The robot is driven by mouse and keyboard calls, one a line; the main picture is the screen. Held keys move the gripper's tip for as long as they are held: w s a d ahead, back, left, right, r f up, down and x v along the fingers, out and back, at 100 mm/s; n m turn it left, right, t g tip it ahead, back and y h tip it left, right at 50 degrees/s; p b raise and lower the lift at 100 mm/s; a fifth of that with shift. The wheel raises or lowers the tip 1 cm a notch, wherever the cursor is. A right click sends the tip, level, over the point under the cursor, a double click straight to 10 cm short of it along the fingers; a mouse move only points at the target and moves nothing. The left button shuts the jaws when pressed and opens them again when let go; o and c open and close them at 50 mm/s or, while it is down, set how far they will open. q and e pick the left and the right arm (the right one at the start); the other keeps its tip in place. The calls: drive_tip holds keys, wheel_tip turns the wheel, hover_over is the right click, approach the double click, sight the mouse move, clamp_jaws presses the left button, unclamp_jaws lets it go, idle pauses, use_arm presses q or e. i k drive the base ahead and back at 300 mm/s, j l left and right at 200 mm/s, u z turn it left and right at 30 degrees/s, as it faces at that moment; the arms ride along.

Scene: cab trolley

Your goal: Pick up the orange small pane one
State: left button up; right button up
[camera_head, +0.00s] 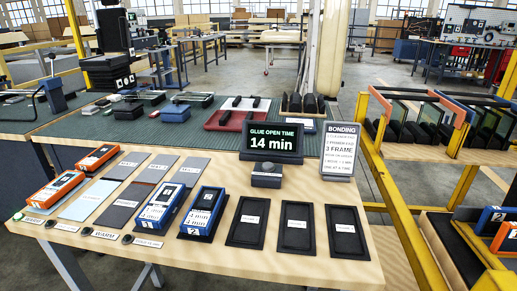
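Several orange-framed things are in view, and I cannot tell for sure which is the orange small pane one. An orange-framed pane (457,107) stands upright in the upper rack of the yellow trolley at right, with another orange-edged pane (381,103) to its left. At the lower right, an orange piece with a white label (503,238) is cut by the picture edge, beside a blue labelled piece (488,216). Two orange-framed pieces (98,158) and (56,190) lie on the table's left part. Neither of my grippers is in view.
The wooden table (330,272) holds blue-framed pieces (160,207), three black trays (297,228), grey plates, a "14 min" sign (271,142) and a "BONDING" sign (340,149). The yellow trolley frame (398,215) stands close to the table's right edge. A green mat (90,130) lies behind.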

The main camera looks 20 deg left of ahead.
sight(46, 198)
drive_tip(key=u, duration=1.55)
